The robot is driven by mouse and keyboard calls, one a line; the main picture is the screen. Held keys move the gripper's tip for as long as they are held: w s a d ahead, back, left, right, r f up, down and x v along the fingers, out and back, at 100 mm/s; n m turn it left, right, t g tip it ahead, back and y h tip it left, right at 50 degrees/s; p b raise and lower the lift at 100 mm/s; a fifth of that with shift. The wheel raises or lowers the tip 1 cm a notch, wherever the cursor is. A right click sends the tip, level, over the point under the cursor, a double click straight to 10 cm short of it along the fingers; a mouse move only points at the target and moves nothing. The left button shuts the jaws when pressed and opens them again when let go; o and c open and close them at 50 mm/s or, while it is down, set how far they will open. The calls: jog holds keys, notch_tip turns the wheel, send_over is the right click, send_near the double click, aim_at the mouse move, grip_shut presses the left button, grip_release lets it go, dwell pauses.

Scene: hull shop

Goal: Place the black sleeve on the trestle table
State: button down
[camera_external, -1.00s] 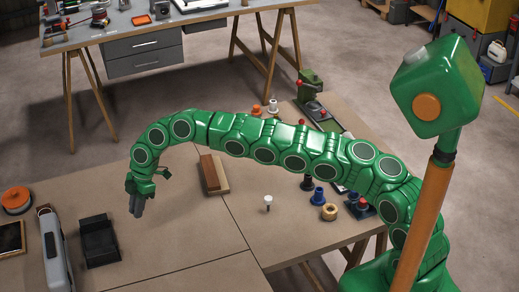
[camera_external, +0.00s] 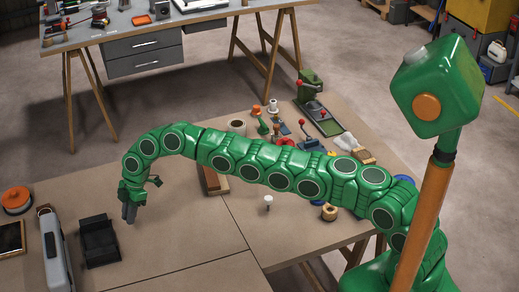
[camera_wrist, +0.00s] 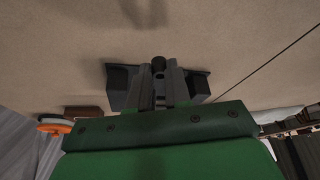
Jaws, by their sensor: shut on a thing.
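My gripper (camera_external: 129,214) points down, low over the near table (camera_external: 190,235), just right of a black open tray (camera_external: 99,240). In the wrist view my gripper (camera_wrist: 160,85) is shut on a small dark round piece, which looks like the black sleeve (camera_wrist: 158,63). In the external view the sleeve cannot be told apart from the dark fingers. I cannot tell whether it touches the tabletop. The near table has wooden legs at its right. A grey table (camera_external: 165,27) with trestle legs and drawers stands behind.
A grey case (camera_external: 55,258) and an orange spool (camera_external: 16,199) lie at the left. A wooden block (camera_external: 213,180) is partly behind my arm. A white-topped peg (camera_external: 268,201) stands at mid-table. Several small parts and a green press (camera_external: 312,88) fill the right side. The front middle is clear.

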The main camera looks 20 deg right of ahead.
jog(key=shift+a+f, duration=0.1)
jog(key=shift+f, duration=1.6)
jog(key=shift+f, duration=0.2)
jog(key=c, duration=1.1)
grip_release()
jog(key=shift+r, duration=0.1)
jog(key=v, duration=1.2)
jog(key=shift+w+r, duration=0.1)
